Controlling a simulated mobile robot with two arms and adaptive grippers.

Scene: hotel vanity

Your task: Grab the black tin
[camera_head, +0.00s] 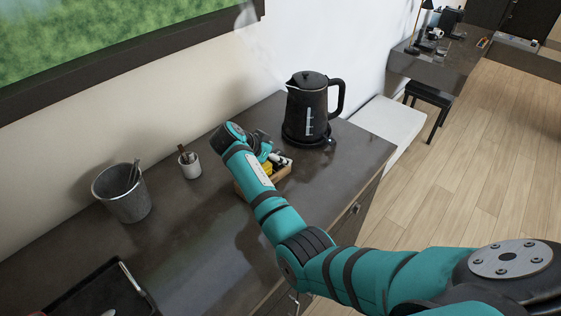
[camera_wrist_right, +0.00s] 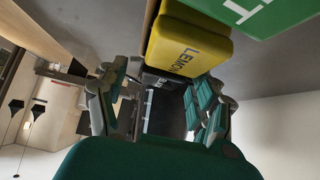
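The black tin (camera_wrist_right: 165,112) shows in the right wrist view between the two fingers of my right gripper (camera_wrist_right: 160,95), beside a yellow tin marked LEMON (camera_wrist_right: 188,48). A green tin (camera_wrist_right: 250,14) is beyond the yellow one. The right gripper is open, with a gap on the left finger's side; whether the right finger touches the tin is unclear. In the head view my right gripper (camera_head: 266,149) is over a small wooden tray (camera_head: 283,177) on the counter, and my arm hides part of the tray. The left gripper is not in view.
A black kettle (camera_head: 308,108) stands close behind and right of the tray. A small white cup (camera_head: 189,166) and a grey bucket (camera_head: 122,193) stand to the left. A dark tray (camera_head: 95,295) lies at the front left. The counter (camera_head: 185,225) between them is clear.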

